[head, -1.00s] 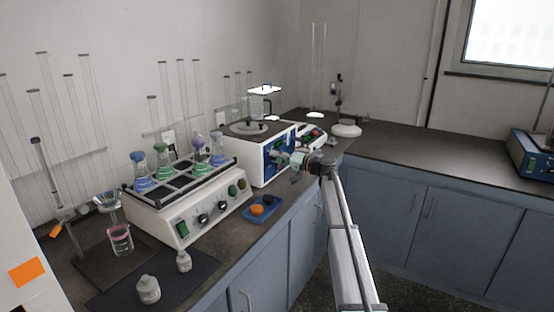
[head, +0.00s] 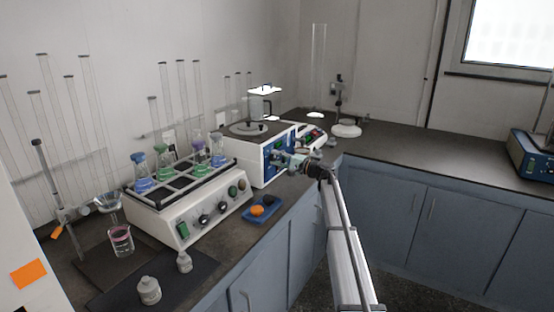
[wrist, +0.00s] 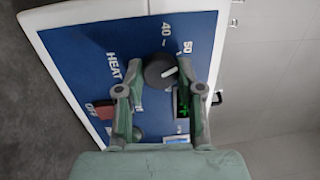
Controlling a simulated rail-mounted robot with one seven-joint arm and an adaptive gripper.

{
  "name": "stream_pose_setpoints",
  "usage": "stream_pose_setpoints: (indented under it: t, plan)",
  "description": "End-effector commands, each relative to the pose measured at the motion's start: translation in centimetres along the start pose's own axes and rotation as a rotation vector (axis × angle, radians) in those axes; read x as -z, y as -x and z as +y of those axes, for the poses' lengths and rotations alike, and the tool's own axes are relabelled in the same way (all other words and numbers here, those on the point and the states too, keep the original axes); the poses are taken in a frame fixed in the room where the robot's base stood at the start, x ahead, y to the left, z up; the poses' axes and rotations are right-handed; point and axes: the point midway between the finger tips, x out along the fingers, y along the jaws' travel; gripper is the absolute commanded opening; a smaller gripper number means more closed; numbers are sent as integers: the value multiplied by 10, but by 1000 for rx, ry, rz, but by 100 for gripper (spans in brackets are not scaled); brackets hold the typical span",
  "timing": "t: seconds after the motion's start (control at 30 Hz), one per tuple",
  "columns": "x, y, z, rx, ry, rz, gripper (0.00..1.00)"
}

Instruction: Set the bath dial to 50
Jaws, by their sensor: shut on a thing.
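The bath (head: 258,172) is a white box with a blue front panel; the panel (wrist: 82,52) fills much of the wrist view. Its black dial (wrist: 158,69) has a white pointer line, which points right and slightly up in the wrist view, somewhat below the printed 50 (wrist: 187,47). The printed 40 (wrist: 166,29) is above the dial. My gripper (wrist: 160,78) has one finger on each side of the dial and is shut on it. In the head view, my gripper (head: 284,158) is at the panel and hides the dial.
The panel also carries a dark red switch marked OFF (wrist: 102,109) and a green-lit display (wrist: 183,101), close to the fingers. A flask shaker (head: 170,222) and a blue tray (head: 272,213) stand left of my arm. The right-hand bench (head: 430,155) is mostly clear.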

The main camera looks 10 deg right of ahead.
Motion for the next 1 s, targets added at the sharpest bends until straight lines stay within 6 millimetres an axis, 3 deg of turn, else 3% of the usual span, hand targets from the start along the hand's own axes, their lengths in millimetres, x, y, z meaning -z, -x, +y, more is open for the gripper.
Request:
stream_pose_setpoints:
  t: [0.33, 0.37, 0.4, 0.43, 0.77, 1.0]
  plan:
    - [1, -1, -1, 3, -3, 2, 2]
    - [1, -1, -1, 3, -3, 2, 40]
    - [1, -1, -1, 3, -3, 2, 54]
    - [1, -1, -1, 3, -3, 2, 62]
    - [0, 1, 0, 1, -2, 1, 62]
    - [0, 23, 0, 1, -2, 2, 62]
